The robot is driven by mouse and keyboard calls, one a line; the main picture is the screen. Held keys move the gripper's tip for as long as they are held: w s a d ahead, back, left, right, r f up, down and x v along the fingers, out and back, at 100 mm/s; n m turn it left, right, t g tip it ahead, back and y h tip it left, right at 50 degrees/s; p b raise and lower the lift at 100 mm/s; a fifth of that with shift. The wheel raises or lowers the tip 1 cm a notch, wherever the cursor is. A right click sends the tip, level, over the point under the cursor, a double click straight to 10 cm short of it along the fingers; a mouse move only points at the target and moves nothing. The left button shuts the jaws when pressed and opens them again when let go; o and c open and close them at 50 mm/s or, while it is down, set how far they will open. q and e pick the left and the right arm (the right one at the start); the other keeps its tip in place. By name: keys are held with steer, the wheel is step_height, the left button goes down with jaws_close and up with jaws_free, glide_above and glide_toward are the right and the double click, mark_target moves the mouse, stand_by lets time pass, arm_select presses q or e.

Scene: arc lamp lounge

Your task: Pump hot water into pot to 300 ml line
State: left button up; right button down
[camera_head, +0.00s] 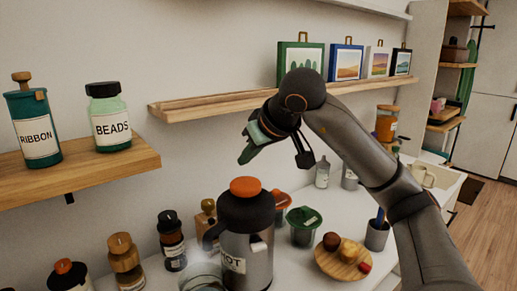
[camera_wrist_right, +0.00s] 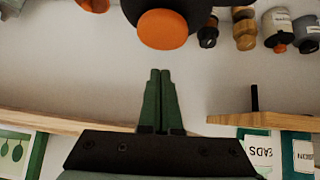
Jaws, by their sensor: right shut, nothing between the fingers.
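A grey and black pump flask (camera_head: 258,257) labelled HOT stands on the white counter. Its round orange pump top (camera_head: 246,187) sits raised above the black lid, and shows in the right wrist view (camera_wrist_right: 163,29). A clear glass vessel (camera_head: 203,279), possibly the pot, is left of the flask, cut off by the lower edge; its water level and lines cannot be read. My right gripper (camera_head: 243,158) is above the flask, apart from the orange top. Its green fingers (camera_wrist_right: 160,75) are closed together and empty. My left gripper is not in view.
Bottles and jars (camera_head: 126,262) line the counter at left. A green-lidded cup (camera_head: 304,227), a round wooden board (camera_head: 325,264) with small items and a grey cup (camera_head: 377,235) are at right. Wall shelves (camera_head: 95,172) hold the RIBBON and BEADS jars and framed pictures.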

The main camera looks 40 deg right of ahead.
mark_target(247, 184)
step_height(247, 184, down, 3)
steer(key=shift+d+b, duration=0.1)
steer(key=shift+b, duration=0.45)
steer(key=shift+f, duration=0.5)
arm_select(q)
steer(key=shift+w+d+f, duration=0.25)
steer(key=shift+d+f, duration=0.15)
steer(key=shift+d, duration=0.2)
arm_select(e)
step_height(247, 184, down, 2)
steer(key=shift+s+f+b, duration=0.1)
steer(key=shift+b, duration=0.5)
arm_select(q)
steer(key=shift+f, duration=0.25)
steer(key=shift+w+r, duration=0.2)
